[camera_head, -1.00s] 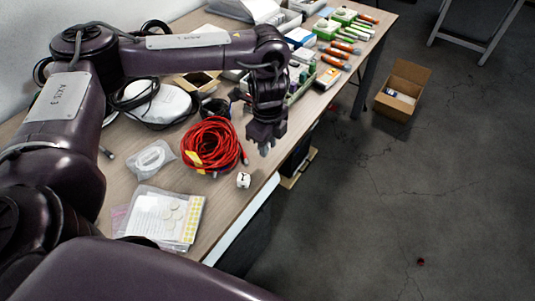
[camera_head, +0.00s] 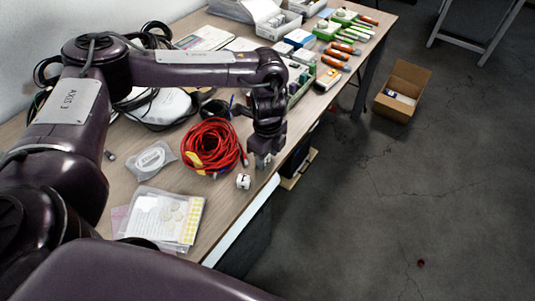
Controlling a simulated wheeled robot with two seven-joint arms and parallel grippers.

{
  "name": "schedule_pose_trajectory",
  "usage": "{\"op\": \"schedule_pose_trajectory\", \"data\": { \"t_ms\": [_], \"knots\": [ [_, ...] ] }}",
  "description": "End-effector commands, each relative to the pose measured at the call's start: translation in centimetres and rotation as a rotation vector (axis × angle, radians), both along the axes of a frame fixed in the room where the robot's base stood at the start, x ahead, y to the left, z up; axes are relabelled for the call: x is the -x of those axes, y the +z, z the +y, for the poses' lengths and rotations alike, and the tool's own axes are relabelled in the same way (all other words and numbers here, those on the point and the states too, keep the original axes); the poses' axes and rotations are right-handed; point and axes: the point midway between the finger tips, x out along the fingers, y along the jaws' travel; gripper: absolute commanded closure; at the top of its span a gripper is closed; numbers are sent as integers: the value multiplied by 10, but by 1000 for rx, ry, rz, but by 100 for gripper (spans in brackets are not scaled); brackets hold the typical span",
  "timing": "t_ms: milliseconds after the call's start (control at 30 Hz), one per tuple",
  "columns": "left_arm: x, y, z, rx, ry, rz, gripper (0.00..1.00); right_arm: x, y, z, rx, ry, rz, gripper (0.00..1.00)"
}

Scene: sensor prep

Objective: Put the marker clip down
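I cannot tell whether the piece touches the table. My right gripper is not in view.
The red cable coil (camera_head: 210,146) lies left of the gripper. A bagged white roll (camera_head: 153,158) and bagged papers (camera_head: 161,216) lie nearer on the table (camera_head: 215,207). Boxes and tools fill the far end. A cardboard box (camera_head: 403,90) stands on the floor.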

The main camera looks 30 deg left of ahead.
Motion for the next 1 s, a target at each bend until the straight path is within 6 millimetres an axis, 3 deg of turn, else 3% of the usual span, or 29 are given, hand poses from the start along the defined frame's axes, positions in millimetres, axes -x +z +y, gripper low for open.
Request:
{"op": "schedule_pose_trajectory", "data": {
  "t_ms": [267, 500, 700, 1000],
  "knots": [
    [0, 8, 0, 1, 0, -1, 53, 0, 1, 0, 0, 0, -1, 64],
    [-1, 53, 0, 2, 0, -5, 53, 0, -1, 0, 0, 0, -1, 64],
    [-1, 100, 0, 0, -1, -5, 53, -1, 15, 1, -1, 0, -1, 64],
    [0, 124, 0, 0, -1, -1, 53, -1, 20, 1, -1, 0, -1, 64]
  ]
}}
